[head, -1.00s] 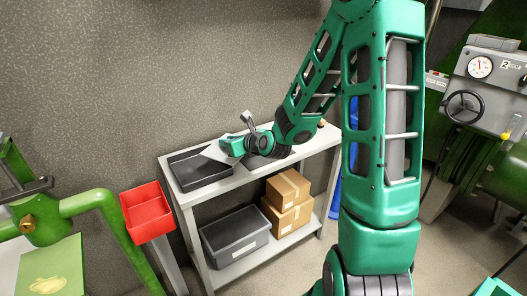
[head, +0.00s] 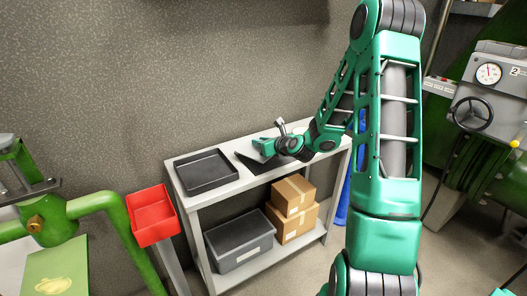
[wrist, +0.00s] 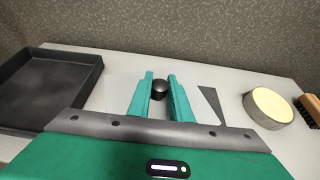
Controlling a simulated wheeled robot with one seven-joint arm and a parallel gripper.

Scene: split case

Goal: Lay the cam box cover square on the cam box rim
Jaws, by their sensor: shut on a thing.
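My gripper (wrist: 160,95) is shut on a round black knob (wrist: 159,88), with one green finger on each side. In the wrist view the plate's outline is hard to make out; a dark wedge (wrist: 212,104) shows right of the fingers. I cannot pick out the cam box for sure in either view.
An empty shallow black tray (head: 232,172) sits at the left end of the grey bench (head: 196,202). In the wrist view a cream-topped round tin (wrist: 270,105) and a brush (wrist: 311,108) stand to the right. A red bin (head: 152,215) stands left; green machinery (head: 487,160) is at right.

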